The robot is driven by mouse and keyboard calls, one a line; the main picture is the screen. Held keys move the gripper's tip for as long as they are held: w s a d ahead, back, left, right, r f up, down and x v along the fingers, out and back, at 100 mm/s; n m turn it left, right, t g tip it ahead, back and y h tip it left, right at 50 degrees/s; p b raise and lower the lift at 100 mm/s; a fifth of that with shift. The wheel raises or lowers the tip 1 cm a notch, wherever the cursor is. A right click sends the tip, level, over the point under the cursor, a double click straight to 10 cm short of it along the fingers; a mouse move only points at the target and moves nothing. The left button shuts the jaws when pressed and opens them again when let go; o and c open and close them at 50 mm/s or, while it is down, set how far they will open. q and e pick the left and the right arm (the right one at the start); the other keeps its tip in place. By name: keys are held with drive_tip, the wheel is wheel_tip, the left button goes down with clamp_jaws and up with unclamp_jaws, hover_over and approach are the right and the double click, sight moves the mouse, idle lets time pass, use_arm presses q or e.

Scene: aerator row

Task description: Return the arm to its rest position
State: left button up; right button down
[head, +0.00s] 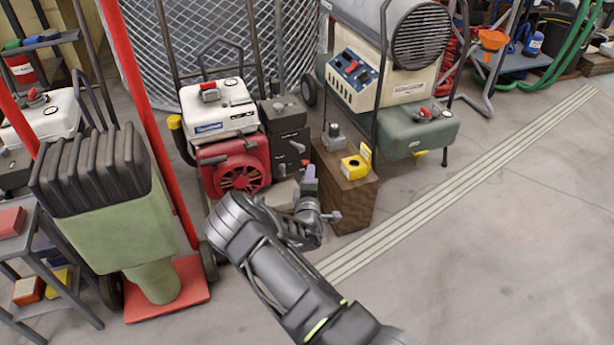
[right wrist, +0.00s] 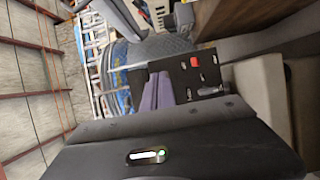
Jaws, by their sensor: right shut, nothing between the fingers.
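My right arm reaches up from the bottom of the head view. Its gripper (head: 309,174) is shut and empty, with purple fingers, in front of the dark control box (head: 286,132) and left of the wooden block (head: 346,190). In the right wrist view the purple fingers (right wrist: 157,92) lie together, with the dark panel and its red switch (right wrist: 195,62) beyond them. I cannot tell from these views whether the fingers touch the panel. My left gripper is not in view.
A red engine (head: 236,170) with a white tank stands behind my arm. A yellow box (head: 355,166) sits on the wooden block. A heater (head: 352,78) and green tank (head: 418,131) stand at the back right. A green machine (head: 125,225) stands left.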

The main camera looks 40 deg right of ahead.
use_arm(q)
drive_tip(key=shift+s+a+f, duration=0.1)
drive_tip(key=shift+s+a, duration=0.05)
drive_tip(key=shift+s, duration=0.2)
use_arm(e)
drive_tip(key=shift+s, duration=0.45)
drive_tip(key=shift+f, duration=0.15)
